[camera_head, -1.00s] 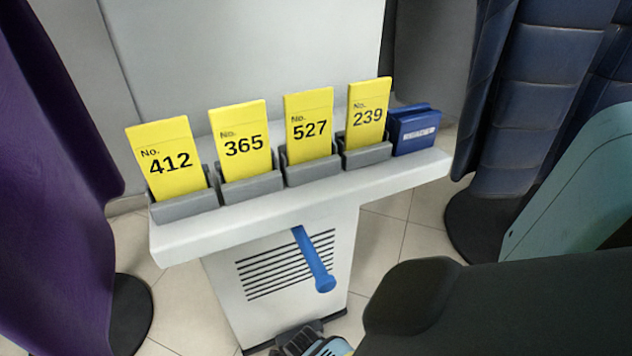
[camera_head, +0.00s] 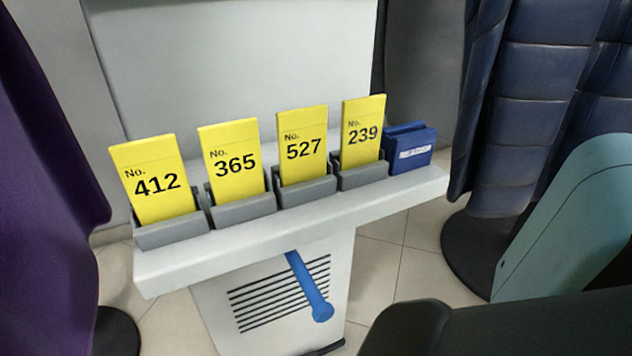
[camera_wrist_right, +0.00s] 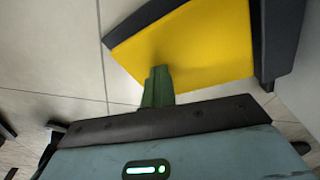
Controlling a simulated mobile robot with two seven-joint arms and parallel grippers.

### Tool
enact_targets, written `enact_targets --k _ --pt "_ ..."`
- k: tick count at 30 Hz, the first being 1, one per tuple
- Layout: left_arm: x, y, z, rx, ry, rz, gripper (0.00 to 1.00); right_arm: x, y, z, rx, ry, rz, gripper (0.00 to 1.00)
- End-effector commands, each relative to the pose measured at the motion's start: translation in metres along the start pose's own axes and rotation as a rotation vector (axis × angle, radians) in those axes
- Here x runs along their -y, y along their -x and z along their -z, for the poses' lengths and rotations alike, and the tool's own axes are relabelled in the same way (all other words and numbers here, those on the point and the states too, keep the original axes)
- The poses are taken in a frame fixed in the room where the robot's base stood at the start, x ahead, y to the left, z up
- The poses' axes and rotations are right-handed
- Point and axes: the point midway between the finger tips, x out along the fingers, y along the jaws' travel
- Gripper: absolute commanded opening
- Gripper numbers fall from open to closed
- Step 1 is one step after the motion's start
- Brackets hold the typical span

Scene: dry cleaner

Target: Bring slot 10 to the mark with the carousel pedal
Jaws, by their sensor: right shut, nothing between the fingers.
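The carousel pedal (camera_wrist_right: 195,45) is a yellow plate with dark edges, low over the tiled floor in the right wrist view. My right gripper (camera_wrist_right: 158,72) is shut and empty. Its green fingertips overlap the near edge of the yellow plate; I cannot tell whether they touch it. The head view does not show the pedal or this gripper. No numbered carousel slot and no mark can be made out. My left gripper is not in view.
A white stand (camera_head: 160,268) holds yellow tickets 412 (camera_head: 152,180), 365 (camera_head: 234,162), 527 (camera_head: 303,147) and 239 (camera_head: 361,134), and a blue block (camera_head: 410,150). A blue lever (camera_head: 308,287) juts from its front. Purple (camera_head: 40,190) and navy (camera_head: 540,90) hanging items flank it.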

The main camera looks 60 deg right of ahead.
Motion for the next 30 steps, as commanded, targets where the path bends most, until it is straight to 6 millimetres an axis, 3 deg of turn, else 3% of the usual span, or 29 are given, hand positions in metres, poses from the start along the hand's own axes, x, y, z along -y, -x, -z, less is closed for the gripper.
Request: enact_targets --k 1,5,17,30 --pt "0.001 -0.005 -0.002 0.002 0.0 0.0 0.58 -0.01 -0.002 -0.014 0.012 0.002 -0.007 0.0" --pt "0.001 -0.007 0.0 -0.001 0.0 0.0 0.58 -0.009 0.005 -0.028 0.013 0.002 -0.006 0.0" --pt "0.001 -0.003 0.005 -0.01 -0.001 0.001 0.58 -0.011 0.013 -0.029 0.012 0.002 -0.012 0.0" --pt "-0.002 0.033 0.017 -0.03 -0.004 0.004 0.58 -0.005 0.076 -0.028 0.013 0.0 -0.001 0.0"
